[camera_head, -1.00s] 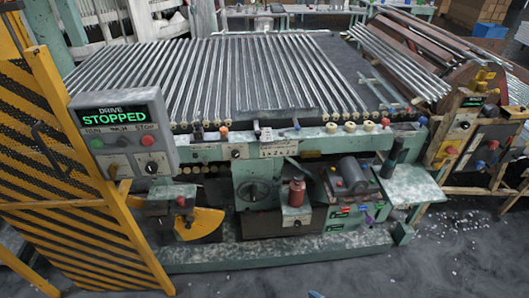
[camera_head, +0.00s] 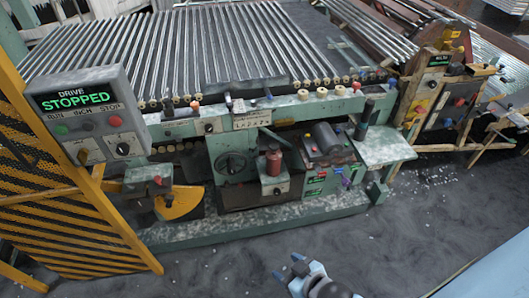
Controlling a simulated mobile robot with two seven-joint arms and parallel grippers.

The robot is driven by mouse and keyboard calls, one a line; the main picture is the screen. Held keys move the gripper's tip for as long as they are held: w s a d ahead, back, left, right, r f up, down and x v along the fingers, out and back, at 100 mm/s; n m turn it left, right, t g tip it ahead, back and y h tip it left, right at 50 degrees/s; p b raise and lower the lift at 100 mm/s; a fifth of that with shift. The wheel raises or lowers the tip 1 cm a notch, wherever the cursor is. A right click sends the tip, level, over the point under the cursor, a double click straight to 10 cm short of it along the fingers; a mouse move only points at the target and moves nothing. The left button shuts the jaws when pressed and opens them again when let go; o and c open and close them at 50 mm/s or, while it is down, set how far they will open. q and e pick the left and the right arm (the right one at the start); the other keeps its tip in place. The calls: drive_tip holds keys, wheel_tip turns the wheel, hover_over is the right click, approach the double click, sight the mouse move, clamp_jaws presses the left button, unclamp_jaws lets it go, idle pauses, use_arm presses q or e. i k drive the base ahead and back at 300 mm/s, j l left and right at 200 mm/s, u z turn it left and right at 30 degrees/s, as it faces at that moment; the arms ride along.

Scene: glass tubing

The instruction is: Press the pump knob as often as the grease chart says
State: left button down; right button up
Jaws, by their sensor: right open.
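A small pump unit with a dark red reservoir (camera_head: 273,163) stands at the front of the green machine, on a pale box with a dark knob (camera_head: 277,190). I cannot tell for sure that this is the pump knob. A pale plate with small print (camera_head: 251,118) is on the machine's front rail above it; it may be the grease chart, but its text is too small to read. My right gripper (camera_head: 287,269) is open and empty at the bottom of the view, over the floor, well short of the machine. My left gripper is out of view.
A panel reading DRIVE STOPPED (camera_head: 77,98) hangs at left beside a yellow-black guard (camera_head: 60,220). Glass tubes (camera_head: 180,50) lie across the machine top. A green side shelf (camera_head: 385,147) juts out right. The grey floor (camera_head: 400,235) in front is clear.

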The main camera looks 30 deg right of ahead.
sight(273, 147)
drive_tip(key=i+l, duration=0.15)
drive_tip(key=i, duration=0.25)
drive_tip(key=i+l, duration=0.15)
drive_tip(key=i, duration=0.25)
